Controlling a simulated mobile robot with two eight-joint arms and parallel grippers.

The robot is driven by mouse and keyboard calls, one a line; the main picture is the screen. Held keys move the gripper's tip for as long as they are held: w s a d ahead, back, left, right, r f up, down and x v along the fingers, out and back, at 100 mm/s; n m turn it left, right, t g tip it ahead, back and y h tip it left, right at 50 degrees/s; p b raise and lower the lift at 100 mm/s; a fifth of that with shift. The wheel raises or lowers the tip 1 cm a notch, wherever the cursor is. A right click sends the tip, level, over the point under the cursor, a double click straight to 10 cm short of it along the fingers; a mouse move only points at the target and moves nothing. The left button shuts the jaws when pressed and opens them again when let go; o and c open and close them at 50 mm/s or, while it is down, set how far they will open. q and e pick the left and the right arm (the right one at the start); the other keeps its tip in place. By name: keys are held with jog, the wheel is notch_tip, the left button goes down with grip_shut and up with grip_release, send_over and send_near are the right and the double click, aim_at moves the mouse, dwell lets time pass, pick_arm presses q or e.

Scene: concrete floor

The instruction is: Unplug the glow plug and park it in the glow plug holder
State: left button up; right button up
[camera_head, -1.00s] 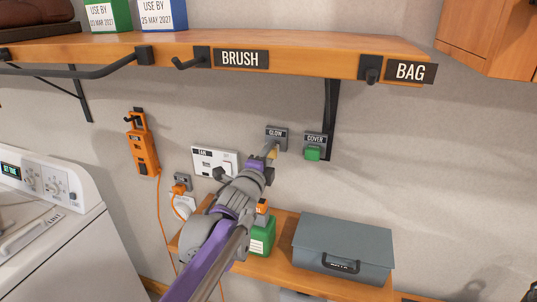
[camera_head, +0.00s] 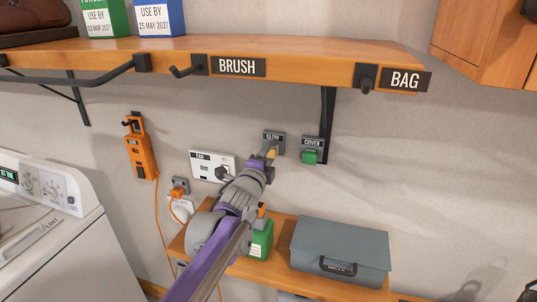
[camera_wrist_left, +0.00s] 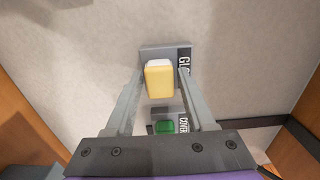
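The glow plug, a pale yellow block with a white back (camera_wrist_left: 160,80), sits at the grey holder labelled GLOW (camera_wrist_left: 164,51) on the wall. In the head view it shows as a small yellow patch (camera_head: 271,154) just below the GLOW label (camera_head: 273,137), partly hidden by my gripper. My left gripper (camera_wrist_left: 161,82) has one finger on each side of the plug. Narrow gaps seem to show between the fingers and the plug, so it looks open. It also shows in the head view (camera_head: 267,156). My right gripper is not in view.
A holder labelled COVER (camera_head: 311,143) with a green piece is just right. A white socket panel (camera_head: 205,164) with a black plug is left. Above is a wooden shelf (camera_head: 310,70) with hooks; below, a grey toolbox (camera_head: 340,250) and green container (camera_head: 261,240) stand on a lower shelf.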

pick_arm(q)
jog(key=shift+o, duration=1.1)
jog(key=shift+s, duration=0.1)
jog(key=b+v, duration=0.1)
jog(key=v, duration=0.9)
jog(key=shift+s+a, duration=0.15)
jog(key=shift+s, duration=0.2)
